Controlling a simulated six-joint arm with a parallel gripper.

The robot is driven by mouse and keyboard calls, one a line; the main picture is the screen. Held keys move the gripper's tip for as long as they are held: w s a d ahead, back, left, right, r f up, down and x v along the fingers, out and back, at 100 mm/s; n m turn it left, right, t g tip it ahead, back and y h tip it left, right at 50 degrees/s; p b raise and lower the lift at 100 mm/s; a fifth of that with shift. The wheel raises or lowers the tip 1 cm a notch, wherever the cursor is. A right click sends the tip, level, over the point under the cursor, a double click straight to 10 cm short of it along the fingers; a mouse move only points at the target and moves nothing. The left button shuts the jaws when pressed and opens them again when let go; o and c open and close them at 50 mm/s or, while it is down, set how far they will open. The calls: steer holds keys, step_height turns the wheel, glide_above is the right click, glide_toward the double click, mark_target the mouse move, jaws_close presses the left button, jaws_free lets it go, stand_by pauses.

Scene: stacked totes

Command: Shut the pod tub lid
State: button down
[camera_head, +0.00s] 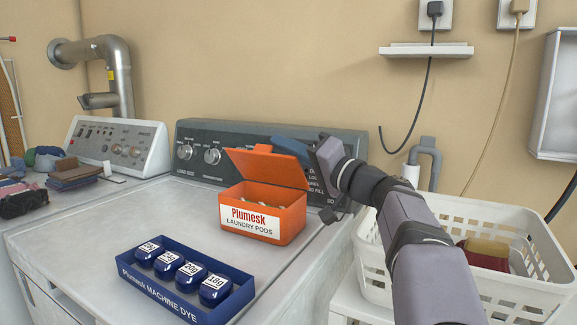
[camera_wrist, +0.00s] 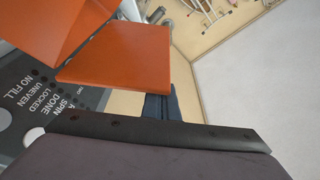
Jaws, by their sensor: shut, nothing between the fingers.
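The orange pod tub (camera_head: 262,222), labelled Plumesk Laundry Pods, stands on the white washer top with several pods showing inside. Its orange lid (camera_head: 268,166) is raised, hinged at the back and tilted up over the open tub. My gripper (camera_head: 285,147) is shut and empty, with its blue fingers behind the lid's upper edge at the right. I cannot tell whether they touch the lid. In the wrist view the lid (camera_wrist: 120,58) fills the upper left, and the dark blue fingertips (camera_wrist: 160,105) show just beyond its edge.
A blue tray (camera_head: 188,280) of several dye tins sits in front of the tub. The dark control panel (camera_head: 200,150) rises behind it. A white basket (camera_head: 480,260) stands to the right under my arm. The washer top left of the tub is clear.

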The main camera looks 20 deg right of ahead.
steer(key=shift+s+a+f+b, duration=1.1)
steer(key=shift+s+a+b, duration=0.2)
steer(key=shift+b, duration=2.5)
steer(key=shift+r, duration=0.15)
steer(key=r+p, duration=0.1)
glide_toward(272, 156)
steer(key=shift+w+d+r, duration=0.15)
steer(key=shift+d+r, duration=0.45)
steer(key=shift+w+d+r, duration=0.2)
steer(key=shift+d+r, duration=0.4)
steer(key=shift+r, duration=0.05)
steer(key=shift+a+p, duration=0.1)
steer(key=shift+p, duration=0.2)
